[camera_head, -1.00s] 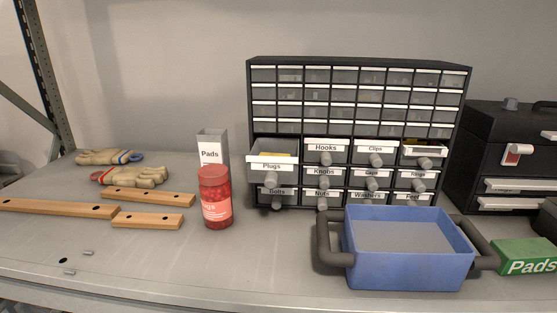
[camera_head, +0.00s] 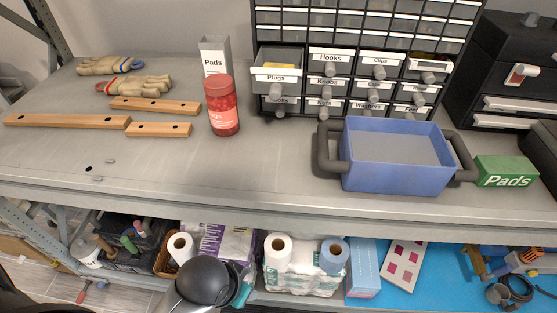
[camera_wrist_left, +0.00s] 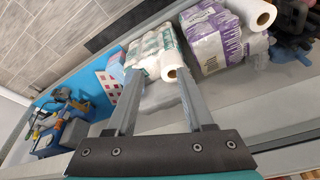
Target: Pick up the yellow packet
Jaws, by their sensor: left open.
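A small yellow thing, perhaps the yellow packet (camera_head: 280,66), shows in the pulled-out Plugs drawer (camera_head: 276,77) of the drawer cabinet. The drawer front hides most of it. A narrow strip of yellow also shows at the slightly open top right drawer (camera_head: 430,65); I cannot tell what it is. My left gripper (camera_wrist_left: 157,74) is open and empty in the left wrist view, with the lower shelf's paper rolls beyond its fingers. Its fingers do not show clearly in the head view, where a dark rounded part of my arm is at the bottom. My right gripper is not in view.
A blue bin (camera_head: 396,172) with dark handles stands before the cabinet. Wooden bars and gloves lie at left. The front shelf edge (camera_head: 250,205) overhangs lower-shelf goods.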

